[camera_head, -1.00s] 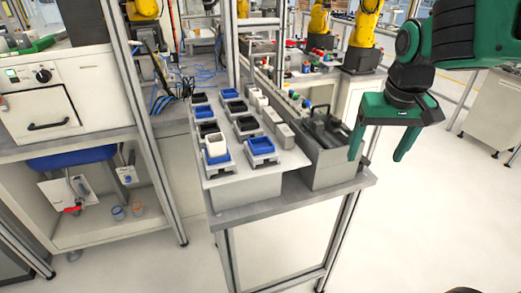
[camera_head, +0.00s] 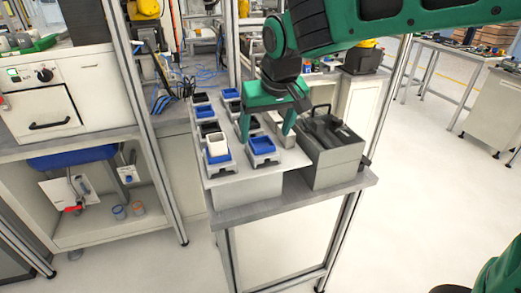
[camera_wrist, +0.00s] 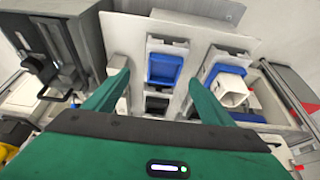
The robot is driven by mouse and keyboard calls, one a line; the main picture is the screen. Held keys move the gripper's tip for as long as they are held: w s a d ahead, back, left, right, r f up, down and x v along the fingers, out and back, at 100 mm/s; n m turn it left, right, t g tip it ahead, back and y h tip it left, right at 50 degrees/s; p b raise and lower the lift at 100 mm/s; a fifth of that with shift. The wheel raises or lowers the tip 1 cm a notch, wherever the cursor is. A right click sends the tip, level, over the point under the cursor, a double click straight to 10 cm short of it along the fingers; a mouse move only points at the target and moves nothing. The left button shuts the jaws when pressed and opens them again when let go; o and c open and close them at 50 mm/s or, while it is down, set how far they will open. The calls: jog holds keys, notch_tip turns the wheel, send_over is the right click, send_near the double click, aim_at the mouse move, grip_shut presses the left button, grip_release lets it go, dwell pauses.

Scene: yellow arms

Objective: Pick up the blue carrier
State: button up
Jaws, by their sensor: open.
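An empty blue carrier (camera_head: 263,146) sits in a grey holder at the near right of the light panel on the bench. In the wrist view the blue carrier (camera_wrist: 163,68) shows between my finger tips and a little beyond them. My gripper (camera_head: 266,136) is open and empty, fingers pointing down, over the right row of holders. Its two fingers also show in the wrist view (camera_wrist: 160,79). I cannot tell the exact height of the tips above the carrier. Another blue carrier (camera_head: 217,159) stands to the left, with a white cup (camera_head: 216,145) in it.
More holders with black and blue carriers (camera_head: 203,112) stand farther back, partly hidden by my gripper. A grey toolbox (camera_head: 335,158) with a dark handle stands close on the right. An upright metal post (camera_head: 136,110) rises left of the bench. Floor is clear in front.

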aim_at(261, 146)
jog(key=shift+s+x, duration=0.15)
jog(key=shift+x, duration=1.2)
jog(key=shift+s+x, duration=0.1)
jog(key=shift+x, duration=1.25)
jog(key=shift+a+f, duration=0.1)
jog(key=shift+a, duration=0.05)
jog(key=c, duration=1.4)
